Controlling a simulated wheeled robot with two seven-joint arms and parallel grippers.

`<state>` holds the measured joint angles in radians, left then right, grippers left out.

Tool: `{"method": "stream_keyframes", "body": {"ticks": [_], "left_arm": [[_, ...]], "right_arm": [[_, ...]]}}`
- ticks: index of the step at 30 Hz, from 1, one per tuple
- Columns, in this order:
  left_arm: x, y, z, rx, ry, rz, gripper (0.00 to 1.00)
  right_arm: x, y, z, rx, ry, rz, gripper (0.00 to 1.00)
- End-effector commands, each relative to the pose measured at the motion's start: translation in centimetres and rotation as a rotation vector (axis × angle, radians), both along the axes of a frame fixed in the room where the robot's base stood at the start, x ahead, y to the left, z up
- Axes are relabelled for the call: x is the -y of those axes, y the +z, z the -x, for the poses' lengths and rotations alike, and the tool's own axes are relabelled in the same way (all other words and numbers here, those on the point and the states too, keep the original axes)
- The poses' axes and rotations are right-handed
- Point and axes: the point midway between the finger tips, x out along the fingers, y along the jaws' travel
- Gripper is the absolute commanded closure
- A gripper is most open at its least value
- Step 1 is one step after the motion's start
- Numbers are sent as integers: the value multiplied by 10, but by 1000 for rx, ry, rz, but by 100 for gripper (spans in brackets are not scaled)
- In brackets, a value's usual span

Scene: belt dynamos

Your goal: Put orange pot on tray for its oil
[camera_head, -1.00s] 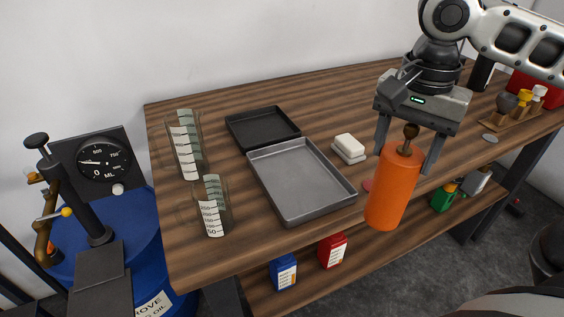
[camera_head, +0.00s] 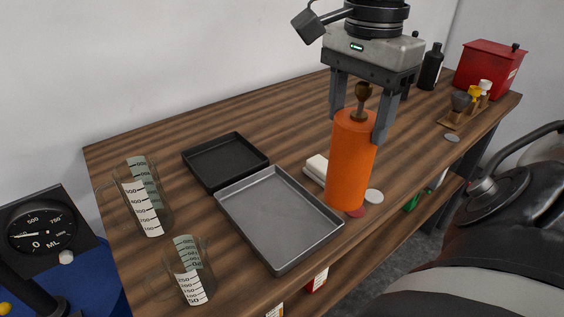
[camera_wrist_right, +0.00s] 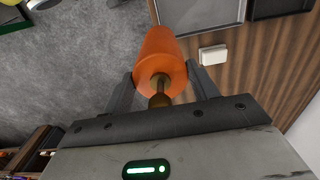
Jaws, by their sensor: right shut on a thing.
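The orange pot (camera_head: 351,165) is a tall cylinder with a brass knob on top. My right gripper (camera_head: 356,125) is shut on its upper part, one finger on each side, and holds it upright. It appears above the table's front part, right of the grey tray; whether its base touches anything I cannot tell. In the right wrist view the pot (camera_wrist_right: 160,58) sits between the fingers (camera_wrist_right: 160,85). The grey tray (camera_head: 280,220) lies empty on the table, with a smaller black tray (camera_head: 225,160) behind it. My left gripper is not in view.
Two glass measuring jugs (camera_head: 147,200) (camera_head: 188,272) stand left of the trays. A white block (camera_head: 316,167) and a pale disc (camera_head: 374,196) lie near the pot. A red box (camera_head: 489,68), a black bottle (camera_head: 431,68) and a wooden rack (camera_head: 466,112) stand at the right.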

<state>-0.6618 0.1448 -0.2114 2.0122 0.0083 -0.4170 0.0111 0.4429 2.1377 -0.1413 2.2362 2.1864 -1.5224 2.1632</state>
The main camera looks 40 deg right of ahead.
Motion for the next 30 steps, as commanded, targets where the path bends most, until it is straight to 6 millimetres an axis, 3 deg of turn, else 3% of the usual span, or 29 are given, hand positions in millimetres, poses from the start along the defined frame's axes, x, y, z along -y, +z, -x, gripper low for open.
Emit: {"method": "stream_keyframes", "body": {"ticks": [11,18,30], "left_arm": [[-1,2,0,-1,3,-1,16],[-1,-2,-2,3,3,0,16],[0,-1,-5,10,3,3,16]], "right_arm": [[-22,-24,-48,-4,1,2,100],[-35,-62,-75,-3,1,1,100],[-43,-88,-93,1,2,0,100]]}}
